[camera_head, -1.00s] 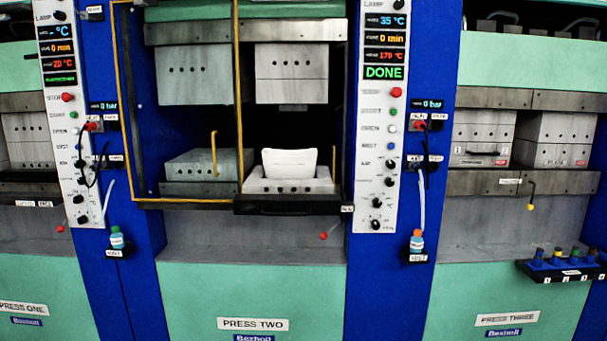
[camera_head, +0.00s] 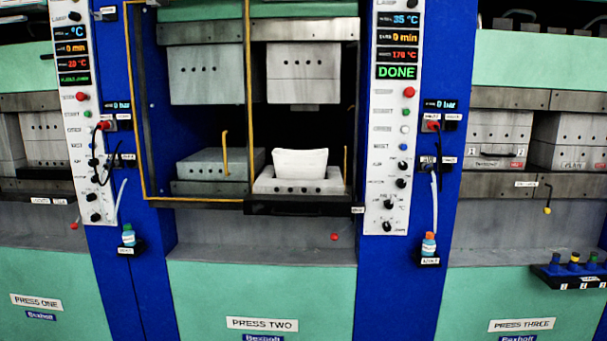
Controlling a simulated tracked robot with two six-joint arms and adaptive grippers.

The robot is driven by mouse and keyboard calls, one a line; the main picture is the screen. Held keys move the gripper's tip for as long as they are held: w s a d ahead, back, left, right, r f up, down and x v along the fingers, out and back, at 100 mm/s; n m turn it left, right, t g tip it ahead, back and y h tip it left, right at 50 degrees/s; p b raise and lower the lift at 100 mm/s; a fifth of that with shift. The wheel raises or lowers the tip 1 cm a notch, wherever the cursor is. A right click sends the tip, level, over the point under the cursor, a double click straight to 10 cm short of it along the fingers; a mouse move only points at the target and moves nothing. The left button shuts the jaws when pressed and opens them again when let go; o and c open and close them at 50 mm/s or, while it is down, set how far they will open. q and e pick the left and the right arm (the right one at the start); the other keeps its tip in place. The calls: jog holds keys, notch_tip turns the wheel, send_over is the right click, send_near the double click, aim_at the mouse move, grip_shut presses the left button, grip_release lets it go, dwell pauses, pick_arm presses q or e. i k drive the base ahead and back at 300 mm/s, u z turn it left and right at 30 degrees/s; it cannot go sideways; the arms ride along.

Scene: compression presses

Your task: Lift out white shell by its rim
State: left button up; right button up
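The white shell (camera_head: 300,163) sits on the right lower mould block (camera_head: 262,187) of press two, in the middle of the view. Its rim is uppermost and stands clear above the block. The upper mould block (camera_head: 304,75) hangs well above it, with an open gap between them. Neither of my grippers shows in the view.
A yellow-edged guard frame (camera_head: 249,100) stands open at the left of the shell. A yellow handle (camera_head: 225,153) rises by the left lower block (camera_head: 207,163). A dark tray edge (camera_head: 300,208) runs below the shell. The right panel's display reads DONE (camera_head: 397,72).

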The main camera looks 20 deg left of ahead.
aim_at(312, 164)
jog(key=z, duration=0.1)
jog(key=i, duration=1)
jog(key=u, duration=0.05)
